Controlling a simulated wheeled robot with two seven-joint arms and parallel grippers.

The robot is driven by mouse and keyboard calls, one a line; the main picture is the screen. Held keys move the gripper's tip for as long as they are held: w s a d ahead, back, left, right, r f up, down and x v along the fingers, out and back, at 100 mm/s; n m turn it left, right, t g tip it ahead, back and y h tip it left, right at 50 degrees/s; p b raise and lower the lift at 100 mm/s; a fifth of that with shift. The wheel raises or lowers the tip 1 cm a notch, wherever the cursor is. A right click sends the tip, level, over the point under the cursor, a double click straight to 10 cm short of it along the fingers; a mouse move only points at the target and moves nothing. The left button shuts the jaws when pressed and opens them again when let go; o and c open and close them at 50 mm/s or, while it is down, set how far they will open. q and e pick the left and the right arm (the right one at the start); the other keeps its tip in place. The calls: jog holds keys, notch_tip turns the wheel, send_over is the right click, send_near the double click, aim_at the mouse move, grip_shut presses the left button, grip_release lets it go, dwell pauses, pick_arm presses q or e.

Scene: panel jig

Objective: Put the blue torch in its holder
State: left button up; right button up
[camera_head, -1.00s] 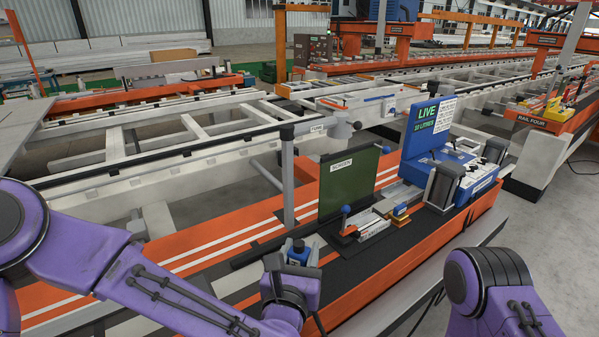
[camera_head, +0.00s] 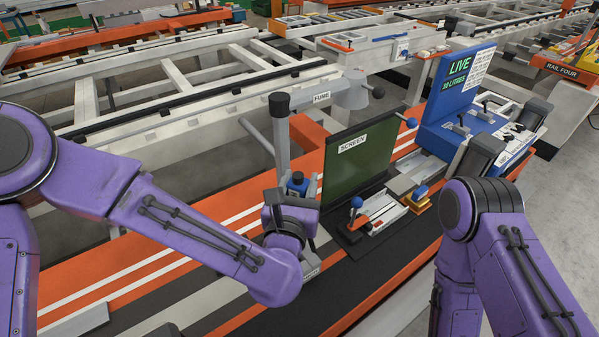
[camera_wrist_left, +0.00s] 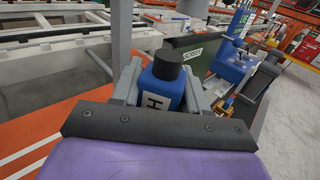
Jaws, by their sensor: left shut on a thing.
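The blue torch (camera_wrist_left: 163,85) has a black cap and a white label with an H. In the left wrist view it stands upright between the fingers of my left gripper (camera_wrist_left: 160,92), which is shut on it. In the head view the torch (camera_head: 297,184) shows at the left gripper (camera_head: 296,190), in front of the grey fume post (camera_head: 282,140) and left of the green screen (camera_head: 358,160). The torch's lower end is hidden by the gripper. I cannot make out its holder for certain. My right gripper is not in view; only my right arm shows.
The blue LIVE panel (camera_head: 458,85) stands behind to the right. The front of the dark mat (camera_head: 335,285) looks clear.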

pick_arm(q)
jog(key=shift+s+f+b, duration=0.3)
jog(key=shift+f+b, duration=0.1)
jog(key=shift+f, duration=0.1)
notch_tip(320, 180, down, 4)
jog(key=b, duration=0.2)
jog(key=shift+w+a+f+b, duration=0.1)
jog(key=shift+w+b, duration=0.05)
jog(key=shift+b, duration=0.25)
jog(key=shift+s+f+b, duration=0.15)
jog(key=shift+s+b, duration=0.1)
jog(key=shift+b, duration=0.1)
jog(key=shift+f+b, duration=1.1)
jog(key=shift+b, duration=0.05)
